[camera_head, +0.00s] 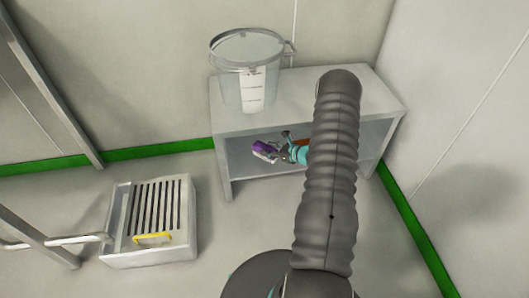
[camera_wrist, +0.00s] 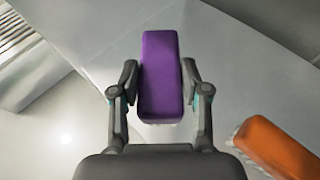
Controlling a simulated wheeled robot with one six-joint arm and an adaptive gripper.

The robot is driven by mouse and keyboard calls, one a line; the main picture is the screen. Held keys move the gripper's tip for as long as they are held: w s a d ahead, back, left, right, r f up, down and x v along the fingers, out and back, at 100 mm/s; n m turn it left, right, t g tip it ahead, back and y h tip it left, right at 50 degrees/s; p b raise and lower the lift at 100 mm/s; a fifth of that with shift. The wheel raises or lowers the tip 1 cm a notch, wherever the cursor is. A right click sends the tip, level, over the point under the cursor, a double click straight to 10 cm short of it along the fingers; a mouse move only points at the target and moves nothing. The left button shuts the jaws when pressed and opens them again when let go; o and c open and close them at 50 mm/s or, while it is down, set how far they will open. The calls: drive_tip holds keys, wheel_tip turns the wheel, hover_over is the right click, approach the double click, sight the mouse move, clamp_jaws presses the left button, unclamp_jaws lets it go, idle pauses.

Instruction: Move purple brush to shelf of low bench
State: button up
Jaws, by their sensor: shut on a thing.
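The purple brush (camera_wrist: 160,75) is held between the two fingers of my gripper (camera_wrist: 158,88) in the wrist view, with its long purple back toward the camera. In the head view the purple brush (camera_head: 264,149) shows at the front opening of the low bench (camera_head: 290,105), below its top. My gripper (camera_head: 283,153) is beside it there, partly hidden by my arm. The bench's lower shelf (camera_head: 243,163) shows behind and beneath the brush. I cannot tell whether the brush touches the shelf.
An orange brush (camera_wrist: 278,147) lies to the right in the wrist view. A clear graduated jug (camera_head: 247,80) stands on the bench top. The bench's left leg (camera_head: 222,172) is close to the brush.

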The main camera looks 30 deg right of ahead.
drive_tip(key=shift+w+a, duration=0.45)
drive_tip(key=shift+w, duration=0.3)
drive_tip(key=f, duration=0.3)
drive_tip(key=shift+w+a, duration=0.2)
drive_tip(key=shift+w, duration=0.2)
drive_tip(key=shift+f, duration=0.3)
drive_tip(key=shift+f, duration=0.2)
drive_tip(key=o, duration=1.2)
drive_tip(key=shift+c, duration=0.2)
drive_tip(key=shift+r, duration=0.1)
drive_tip(key=shift+r, duration=0.2)
drive_tip(key=v, duration=1.2)
